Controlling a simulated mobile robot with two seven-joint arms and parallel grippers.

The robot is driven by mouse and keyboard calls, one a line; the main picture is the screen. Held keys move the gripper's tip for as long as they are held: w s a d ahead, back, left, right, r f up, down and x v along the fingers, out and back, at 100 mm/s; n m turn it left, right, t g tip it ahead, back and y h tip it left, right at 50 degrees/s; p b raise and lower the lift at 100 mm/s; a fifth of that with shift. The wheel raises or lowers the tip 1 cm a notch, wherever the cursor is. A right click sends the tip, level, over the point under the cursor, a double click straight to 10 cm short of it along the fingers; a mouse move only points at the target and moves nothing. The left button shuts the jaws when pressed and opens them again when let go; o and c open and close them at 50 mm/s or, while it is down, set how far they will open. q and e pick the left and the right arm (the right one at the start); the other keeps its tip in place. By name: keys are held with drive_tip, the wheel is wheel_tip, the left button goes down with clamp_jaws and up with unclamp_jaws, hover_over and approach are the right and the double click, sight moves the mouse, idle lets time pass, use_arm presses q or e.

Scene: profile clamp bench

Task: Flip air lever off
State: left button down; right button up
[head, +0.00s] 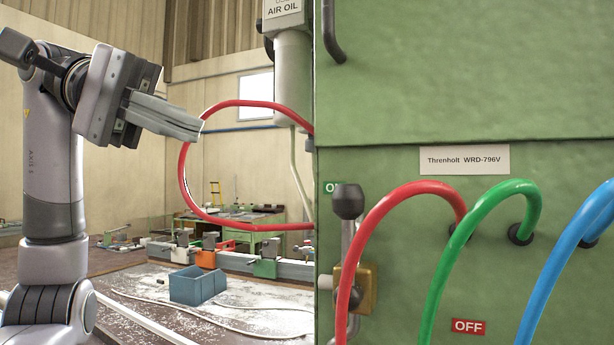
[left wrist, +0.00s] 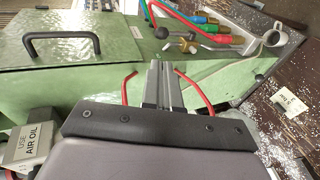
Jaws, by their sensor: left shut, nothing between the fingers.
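The air lever (head: 348,203) has a black ball knob on a metal rod and stands upright beside the green ON label (head: 328,187). Its brass valve body (head: 367,290) sits on the green cabinet's face, partly behind the red hose. The red OFF label (head: 468,327) is lower right. The knob also shows in the left wrist view (left wrist: 161,33), beyond my fingertips. My left gripper (head: 200,128) is shut and empty, left of the cabinet and apart from the lever. My right gripper is not in view.
Red (head: 390,205), green (head: 490,205) and blue (head: 590,220) hoses arch from the cabinet (head: 460,80). Another red hose (head: 181,165) loops by my left fingertips. A blue bin (head: 198,287) stands on the bench below. An air oil unit (head: 292,75) hangs at the cabinet's left edge.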

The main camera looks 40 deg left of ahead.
use_arm(q)
drive_tip(key=shift+s+a+r, duration=0.1)
drive_tip(key=shift+a, duration=0.15)
drive_tip(key=shift+d, duration=0.1)
hover_over(348, 248)
drive_tip(key=s+a, duration=0.1)
drive_tip(key=a, duration=0.3)
wheel_tip(348, 248, down, 5)
drive_tip(key=shift+f+b, duration=0.15)
drive_tip(key=shift+b, duration=0.25)
